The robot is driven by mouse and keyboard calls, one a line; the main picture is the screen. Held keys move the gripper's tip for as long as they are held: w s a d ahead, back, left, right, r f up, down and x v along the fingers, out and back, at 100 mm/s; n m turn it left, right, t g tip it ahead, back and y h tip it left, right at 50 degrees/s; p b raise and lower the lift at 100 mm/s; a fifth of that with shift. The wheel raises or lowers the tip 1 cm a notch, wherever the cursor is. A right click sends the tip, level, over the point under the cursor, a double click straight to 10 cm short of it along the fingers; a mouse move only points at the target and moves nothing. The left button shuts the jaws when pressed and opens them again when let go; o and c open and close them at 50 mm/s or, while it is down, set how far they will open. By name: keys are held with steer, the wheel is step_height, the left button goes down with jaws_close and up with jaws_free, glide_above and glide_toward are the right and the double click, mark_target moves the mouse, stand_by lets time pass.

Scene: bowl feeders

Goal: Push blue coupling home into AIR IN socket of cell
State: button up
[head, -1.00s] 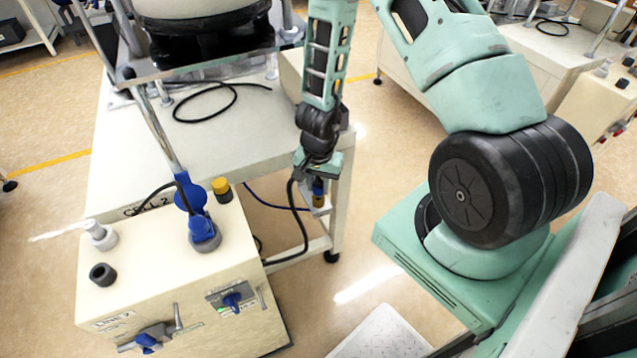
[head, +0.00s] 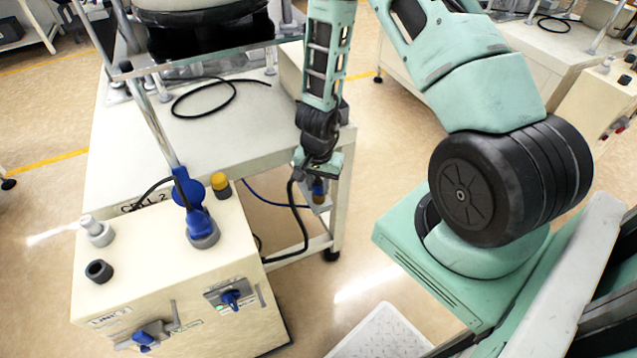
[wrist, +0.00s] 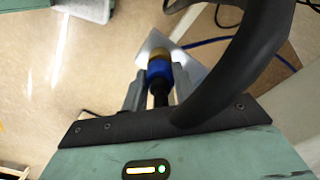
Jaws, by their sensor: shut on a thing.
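The blue coupling (wrist: 159,70) is between the two fingers of my gripper (wrist: 153,88), which is shut on it, with black behind the blue band. Its front end meets a brass-coloured fitting (wrist: 158,53) on a pale metal plate (wrist: 188,68); how deep it sits I cannot tell. In the head view my gripper (head: 318,172) points down beside the right front leg of the CELL 2 table. The blue coupling (head: 318,186) shows small under it, above the brass fitting (head: 318,198). No AIR IN lettering is readable.
A thick black hose (wrist: 238,70) arches across the right of the wrist view. The cream box (head: 165,285) with blue valve handles stands at the left front. The CELL 2 table (head: 140,180) is behind it. A blue hose (head: 265,198) runs under the table to the fitting.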

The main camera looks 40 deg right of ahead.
steer(key=shift+f, duration=0.25)
steer(key=o, duration=1.4)
steer(key=shift+c, duration=0.2)
steer(key=shift+r, duration=0.1)
steer(key=shift+r+p, duration=3.5)
steer(key=shift+r, duration=0.1)
steer(key=shift+r, duration=0.1)
steer(key=shift+r+p, duration=1.95)
steer(key=shift+p, duration=0.05)
